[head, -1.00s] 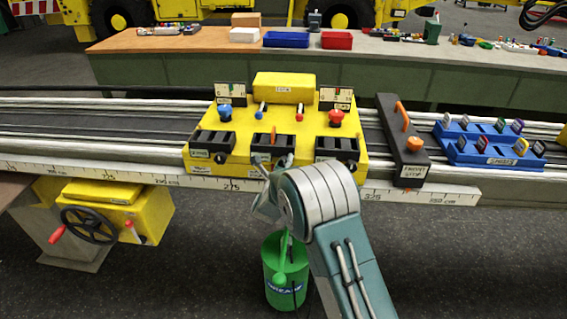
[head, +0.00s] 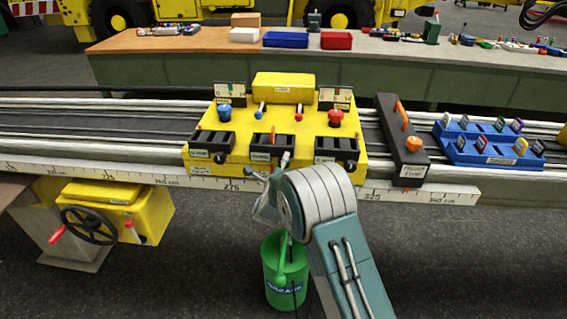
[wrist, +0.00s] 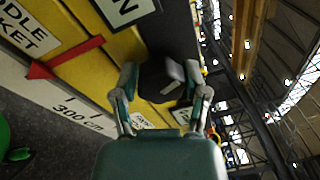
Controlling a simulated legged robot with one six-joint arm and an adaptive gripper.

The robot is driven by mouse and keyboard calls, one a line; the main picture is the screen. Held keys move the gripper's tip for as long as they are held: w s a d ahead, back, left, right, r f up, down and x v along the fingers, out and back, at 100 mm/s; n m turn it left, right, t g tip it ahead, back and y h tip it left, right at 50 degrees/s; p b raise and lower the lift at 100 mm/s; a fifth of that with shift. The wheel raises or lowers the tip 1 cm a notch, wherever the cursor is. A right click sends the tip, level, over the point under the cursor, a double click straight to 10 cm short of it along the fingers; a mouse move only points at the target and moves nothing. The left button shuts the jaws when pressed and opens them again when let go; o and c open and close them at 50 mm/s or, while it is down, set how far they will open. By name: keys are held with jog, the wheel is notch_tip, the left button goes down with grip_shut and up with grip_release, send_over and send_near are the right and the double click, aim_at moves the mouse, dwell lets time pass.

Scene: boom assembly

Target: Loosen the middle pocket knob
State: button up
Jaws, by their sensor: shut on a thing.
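The yellow carriage (head: 203,163) stands on the rail with three black pockets along its front. The middle pocket (head: 262,142) holds an orange piece (head: 273,134). In the wrist view, the black middle pocket knob (wrist: 158,84) sits between the two fingers of my gripper (wrist: 160,92), which is shut on it. A "...DLE POCKET" label (wrist: 28,30) shows beside it. In the head view, my gripper (head: 284,160) reaches the carriage front below the middle pocket; the knob is largely hidden there.
A black front stop (head: 405,150) with an orange knob and a blue rack (head: 488,144) stand to the right on the rail. A yellow handwheel unit (head: 120,212) is at left. A green bucket (head: 285,285) stands on the floor below my arm.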

jog(key=n, duration=0.2)
jog(key=n+y, duration=0.1)
jog(key=n, duration=0.5)
jog(key=shift+s+f+t, duration=0.1)
jog(key=shift+f+t, duration=0.25)
jog(key=shift+t, duration=0.05)
jog(key=n, duration=0.3)
jog(key=n+y, duration=0.1)
jog(key=n, duration=0.3)
jog(key=shift+f+n+y, duration=0.1)
jog(key=shift+n+y, duration=0.2)
jog(key=n, duration=0.4)
jog(key=shift+y, duration=0.4)
jog(key=n, duration=0.4)
jog(key=shift+d+y, duration=0.1)
jog(key=shift+y, duration=0.2)
jog(key=n, duration=0.3)
jog(key=n+g, duration=0.1)
jog(key=n, duration=0.2)
jog(key=shift+n+y, duration=0.3)
jog(key=o, duration=1.1)
jog(key=shift+f, duration=0.1)
jog(key=shift+o, duration=0.2)
jog(key=shift+r, duration=0.25)
